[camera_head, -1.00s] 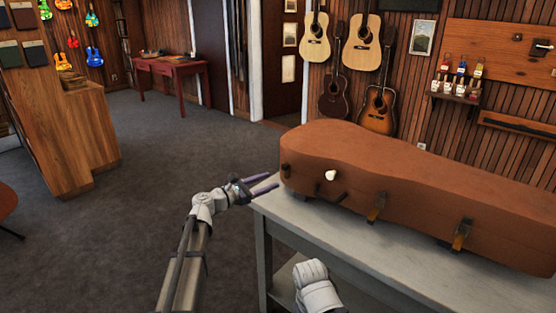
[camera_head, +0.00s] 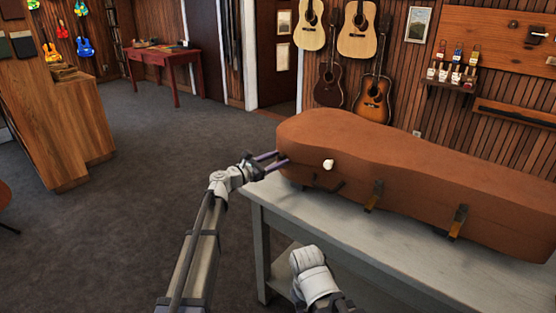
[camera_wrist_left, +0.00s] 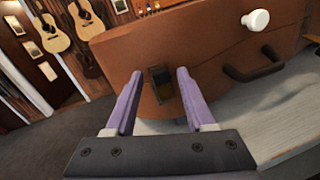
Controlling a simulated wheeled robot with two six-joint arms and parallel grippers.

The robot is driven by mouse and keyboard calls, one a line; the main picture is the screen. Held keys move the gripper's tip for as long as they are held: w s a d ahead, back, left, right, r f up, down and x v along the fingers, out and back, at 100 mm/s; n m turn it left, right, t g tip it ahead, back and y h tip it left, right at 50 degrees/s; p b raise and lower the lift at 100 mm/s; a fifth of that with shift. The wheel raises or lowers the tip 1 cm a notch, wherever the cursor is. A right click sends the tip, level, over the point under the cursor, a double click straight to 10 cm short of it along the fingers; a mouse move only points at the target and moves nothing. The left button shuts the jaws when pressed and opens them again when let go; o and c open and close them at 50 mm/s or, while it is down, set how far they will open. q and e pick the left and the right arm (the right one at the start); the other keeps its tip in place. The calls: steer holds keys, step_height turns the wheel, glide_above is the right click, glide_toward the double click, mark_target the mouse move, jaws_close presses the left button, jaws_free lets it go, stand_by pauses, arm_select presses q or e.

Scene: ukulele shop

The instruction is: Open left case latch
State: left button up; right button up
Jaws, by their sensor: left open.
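The brown instrument case (camera_head: 420,180) lies closed on a grey table. My left gripper (camera_head: 277,158) is open at the case's left end. In the left wrist view, the left case latch (camera_wrist_left: 160,84), dark with a brassy plate, sits on the case front between and just beyond the tips of my left gripper (camera_wrist_left: 158,74). The fingers do not visibly grip it. In the head view this latch is mostly hidden by the gripper. My right gripper is not in view; only a white part of my other arm shows at the bottom.
Two more latches, a middle one (camera_head: 374,196) and a right one (camera_head: 458,221), are on the case front. A white knob (camera_head: 328,164) and a dark handle (camera_wrist_left: 254,68) are right of the left latch. The grey table (camera_head: 300,205) has its edge below the gripper.

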arm_select(q)
steer(key=shift+w+d, duration=0.15)
steer(key=shift+d, duration=0.05)
jaws_close()
stand_by(0.3)
